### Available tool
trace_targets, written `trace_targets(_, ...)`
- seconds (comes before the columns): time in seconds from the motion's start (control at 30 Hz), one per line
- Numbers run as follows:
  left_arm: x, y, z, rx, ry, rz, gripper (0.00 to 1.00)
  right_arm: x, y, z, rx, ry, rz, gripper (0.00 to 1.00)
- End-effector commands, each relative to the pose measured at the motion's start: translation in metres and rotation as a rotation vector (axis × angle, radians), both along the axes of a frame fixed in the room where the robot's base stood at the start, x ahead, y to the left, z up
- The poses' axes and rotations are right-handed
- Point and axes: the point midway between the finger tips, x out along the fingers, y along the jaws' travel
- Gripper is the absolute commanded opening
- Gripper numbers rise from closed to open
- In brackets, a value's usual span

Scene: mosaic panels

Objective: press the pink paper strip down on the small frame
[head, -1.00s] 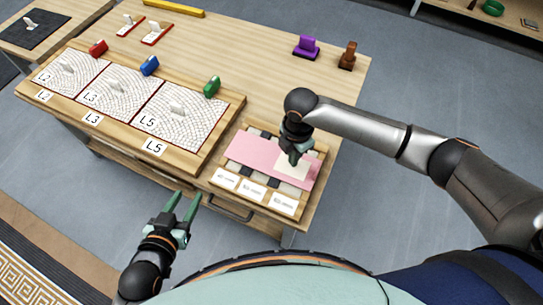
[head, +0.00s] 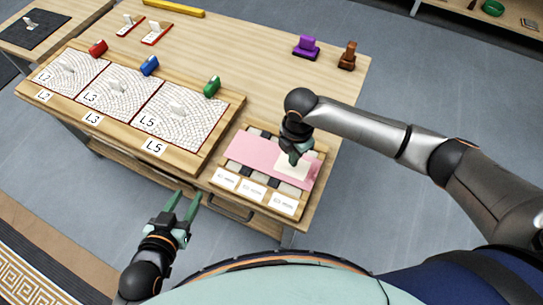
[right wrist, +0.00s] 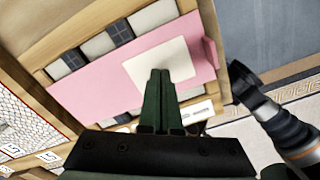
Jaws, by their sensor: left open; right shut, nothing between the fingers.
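The pink paper strip (head: 252,153) lies across the small wooden frame (head: 225,191) at the table's front right corner. In the right wrist view the strip (right wrist: 95,95) spans the frame, with grey and dark tiles showing along its edge. A cream square piece (head: 292,167) lies on the strip's right part; it also shows in the right wrist view (right wrist: 183,58). My right gripper (head: 294,160) is shut and empty, its fingertips over the cream square (right wrist: 148,70); I cannot tell whether they touch. My left gripper (head: 183,203) is open and empty in front of the table.
A wooden tray with panels labelled L2, L3 and L5 (head: 195,163) lies left of the frame. Red, blue and green clips (head: 212,86) stand along its back. A purple block (head: 306,46) and a brown stamp (head: 347,56) stand at the back right. The table's middle is clear.

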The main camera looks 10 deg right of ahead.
Motion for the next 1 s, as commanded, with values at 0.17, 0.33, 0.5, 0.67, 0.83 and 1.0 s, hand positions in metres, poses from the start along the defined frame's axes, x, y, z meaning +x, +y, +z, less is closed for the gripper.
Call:
trace_targets(0.17,0.000,0.000,-0.002,0.000,0.001,0.000,0.47,0.000,0.000,-0.004,0.000,0.000,0.000,0.00)
trace_targets(0.33,0.000,0.000,-0.004,0.001,0.001,-0.001,0.47,0.000,0.000,-0.008,0.000,0.001,0.000,0.00)
trace_targets(0.5,0.000,0.001,-0.005,0.001,0.002,-0.001,0.47,0.000,0.000,-0.011,0.000,0.001,0.000,0.00)
trace_targets(0.67,0.000,0.001,-0.007,0.003,0.001,0.000,0.47,0.000,0.000,-0.014,0.000,0.001,0.000,0.00)
trace_targets(0.83,0.000,0.001,-0.007,0.003,0.001,0.000,0.47,0.000,0.000,-0.016,0.000,0.001,0.000,0.00)
trace_targets(1.0,0.000,0.001,-0.007,0.003,0.001,0.000,0.47,0.000,0.000,-0.016,0.000,0.001,0.000,0.00)
